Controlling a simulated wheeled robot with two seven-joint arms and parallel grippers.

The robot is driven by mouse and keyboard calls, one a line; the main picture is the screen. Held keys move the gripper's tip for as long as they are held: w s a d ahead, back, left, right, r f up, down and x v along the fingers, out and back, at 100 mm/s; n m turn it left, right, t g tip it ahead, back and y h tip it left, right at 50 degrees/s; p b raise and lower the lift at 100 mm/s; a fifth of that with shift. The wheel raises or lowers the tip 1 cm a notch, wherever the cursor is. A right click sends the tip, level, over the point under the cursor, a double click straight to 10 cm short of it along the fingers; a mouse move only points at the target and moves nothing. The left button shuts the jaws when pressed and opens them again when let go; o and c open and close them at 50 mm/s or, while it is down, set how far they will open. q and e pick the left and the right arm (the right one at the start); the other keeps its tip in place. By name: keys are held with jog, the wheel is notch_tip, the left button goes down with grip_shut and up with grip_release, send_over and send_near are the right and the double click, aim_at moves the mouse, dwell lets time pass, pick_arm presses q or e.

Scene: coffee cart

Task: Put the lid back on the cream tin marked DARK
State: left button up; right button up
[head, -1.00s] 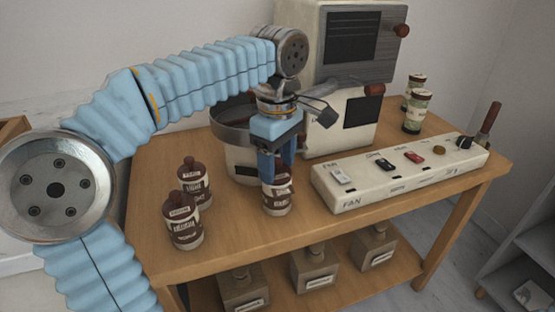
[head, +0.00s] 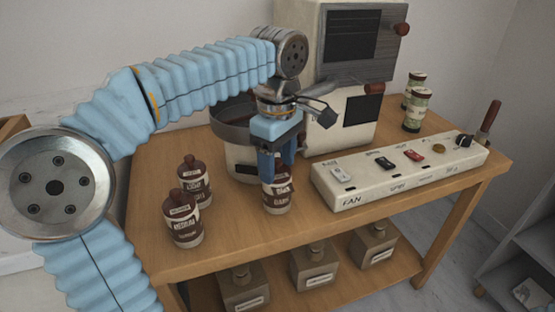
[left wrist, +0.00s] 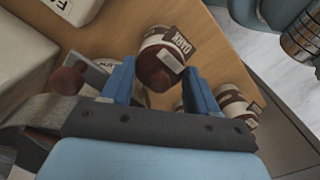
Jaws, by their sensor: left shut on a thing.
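The cream tin marked DARK (head: 276,201) stands upright on the cart top, left of the switch box. My left gripper (head: 278,173) points down over its top, with the fingers on either side of the brown lid. In the left wrist view the tin (left wrist: 160,50) shows its DARK tag, and the brown lid (left wrist: 154,76) lies between the fingers (left wrist: 160,88). The gripper is shut on the lid. The lid is at the tin's mouth; whether it is fully seated I cannot tell. My right gripper is not in view.
Tins marked MEDIUM (head: 183,222) and LIGHT (head: 195,184) stand close by on the left. A round pan (head: 229,124) is just behind my gripper. The switch box (head: 395,176) is close on the right. Two jars (head: 417,110) stand farther back.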

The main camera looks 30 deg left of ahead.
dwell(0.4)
pick_arm(q)
jog(key=o, duration=1.1)
jog(key=shift+r, duration=0.15)
jog(key=shift+w+r+p, duration=0.1)
jog(key=shift+r+p, duration=0.15)
jog(key=shift+p, duration=0.1)
jog(key=shift+o, duration=0.8)
notch_tip(320, 180, up, 2)
jog(key=shift+p, duration=0.65)
jog(key=shift+o, duration=0.3)
jog(key=shift+a+r, duration=0.1)
jog(key=shift+r, duration=2)
grip_shut()
